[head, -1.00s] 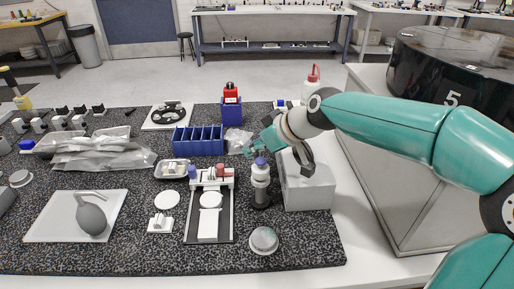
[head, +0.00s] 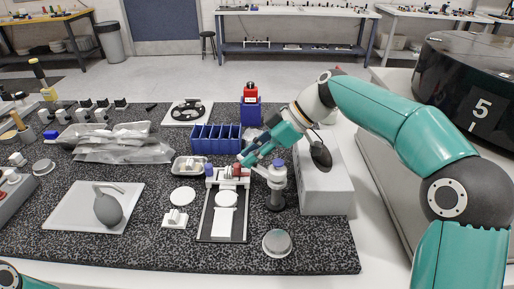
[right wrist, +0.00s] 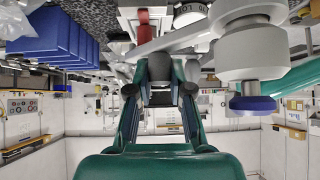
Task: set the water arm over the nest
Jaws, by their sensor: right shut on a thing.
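The water arm is a grey bar (right wrist: 185,38) on a grey post with a blue cap (head: 277,178). The post stands right of a black tray (head: 207,222). In the right wrist view the bar runs left from the blue-capped post (right wrist: 252,60). My right gripper (head: 242,161) is shut on the bar near its free end, by the red knob (head: 237,170) at the tray's back; its fingers also show in the right wrist view (right wrist: 160,85). The tray holds a white round piece (head: 226,199), possibly the nest. The bar's tip is partly hidden. My left gripper is out of view.
A grey box (head: 325,185) stands right of the post. Blue bins (head: 215,140) and a red-capped blue container (head: 250,110) stand behind. A round metal piece (head: 277,242) lies in front of the post. A white board (head: 75,212) with a grey bulb lies left.

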